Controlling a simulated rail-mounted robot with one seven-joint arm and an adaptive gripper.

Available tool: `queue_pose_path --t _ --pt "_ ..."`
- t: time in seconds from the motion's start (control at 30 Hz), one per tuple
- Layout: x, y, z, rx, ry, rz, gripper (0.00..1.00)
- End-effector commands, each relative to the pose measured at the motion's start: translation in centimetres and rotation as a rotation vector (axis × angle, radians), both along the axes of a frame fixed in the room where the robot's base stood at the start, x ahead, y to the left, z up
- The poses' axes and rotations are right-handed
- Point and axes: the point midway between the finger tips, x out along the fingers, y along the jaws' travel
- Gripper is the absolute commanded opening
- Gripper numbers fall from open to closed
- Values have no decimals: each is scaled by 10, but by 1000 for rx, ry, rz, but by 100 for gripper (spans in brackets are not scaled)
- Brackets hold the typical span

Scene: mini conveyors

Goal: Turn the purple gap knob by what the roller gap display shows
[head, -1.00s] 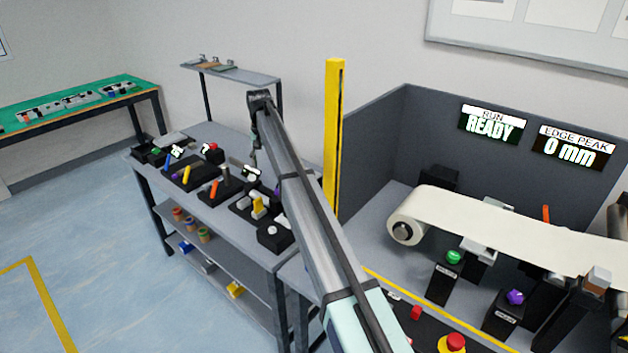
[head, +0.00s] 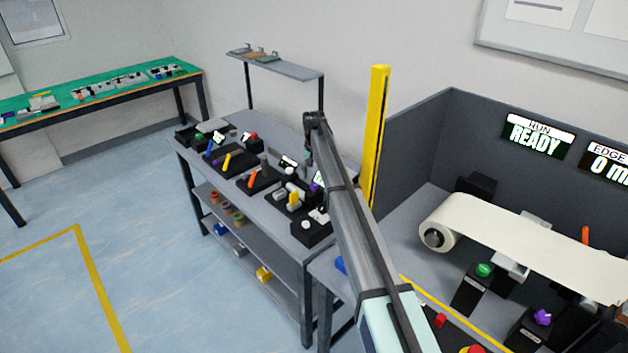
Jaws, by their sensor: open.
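A purple knob (head: 542,317) stands on a dark sloped block at the lower right, beside the white belt of the conveyor. A smaller purple part (head: 316,187) shows on the grey bench in the middle, partly behind my arm. A small lit panel (head: 321,177) is beside it, too small and too covered to read. I cannot tell which purple part is the gap knob or whether that panel is the roller gap display. My arm reaches up from the bottom and bends down over the bench. My gripper is hidden behind my arm.
The bench (head: 275,232) holds several dark blocks with coloured handles. A yellow post (head: 376,135) stands between it and the conveyor. The display reading RUN READY (head: 538,136) hangs on the grey panel beside a cut-off EDGE display (head: 609,162). Open floor lies at the left.

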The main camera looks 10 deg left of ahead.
Motion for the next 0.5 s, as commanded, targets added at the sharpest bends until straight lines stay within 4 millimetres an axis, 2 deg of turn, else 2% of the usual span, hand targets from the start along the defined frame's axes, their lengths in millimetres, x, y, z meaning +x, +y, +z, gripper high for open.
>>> queue_pose_path --t 0.2,0.5 --pt "0 0 -30 -1 2 0 59" --pt "0 0 -45 0 0 0 59"
